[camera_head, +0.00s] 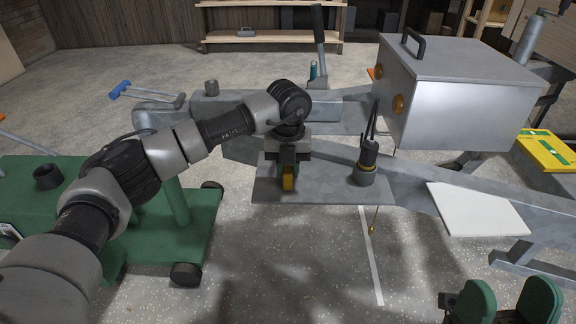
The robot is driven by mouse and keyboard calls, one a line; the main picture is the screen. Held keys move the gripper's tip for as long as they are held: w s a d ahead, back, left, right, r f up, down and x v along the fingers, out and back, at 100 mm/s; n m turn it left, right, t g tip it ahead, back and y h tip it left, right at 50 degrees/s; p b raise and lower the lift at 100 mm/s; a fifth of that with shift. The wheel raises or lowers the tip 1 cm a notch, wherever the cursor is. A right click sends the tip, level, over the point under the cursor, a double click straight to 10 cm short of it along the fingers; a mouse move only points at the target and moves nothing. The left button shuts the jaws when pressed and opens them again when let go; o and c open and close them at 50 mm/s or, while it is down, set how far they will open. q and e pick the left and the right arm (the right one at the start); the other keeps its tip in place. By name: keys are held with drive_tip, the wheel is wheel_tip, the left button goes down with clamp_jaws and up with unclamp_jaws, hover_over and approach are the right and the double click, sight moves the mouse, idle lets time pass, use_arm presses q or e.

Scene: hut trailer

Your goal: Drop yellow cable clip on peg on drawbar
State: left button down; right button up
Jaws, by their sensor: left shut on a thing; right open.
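A yellow cable clip (288,183) is held in my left gripper (288,172), which is shut on it and points down over the flat grey plate of the drawbar (325,190). The gripper hides part of the clip, and I cannot tell whether the clip touches the plate. A short dark upright post (367,160) in a round collar stands on the plate to the right of the clip, apart from it. My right gripper (506,303) is open and empty at the bottom right, partly cut off.
A large grey metal box (455,110) with a handle stands behind the post at the right. A white sheet (478,209) lies on the right frame beam. A green wheeled cart (195,235) is at left. A lever (319,45) rises at the back.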

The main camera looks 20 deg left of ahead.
idle(0.3)
use_arm(q)
drive_tip(key=c, duration=0.9)
unclamp_jaws()
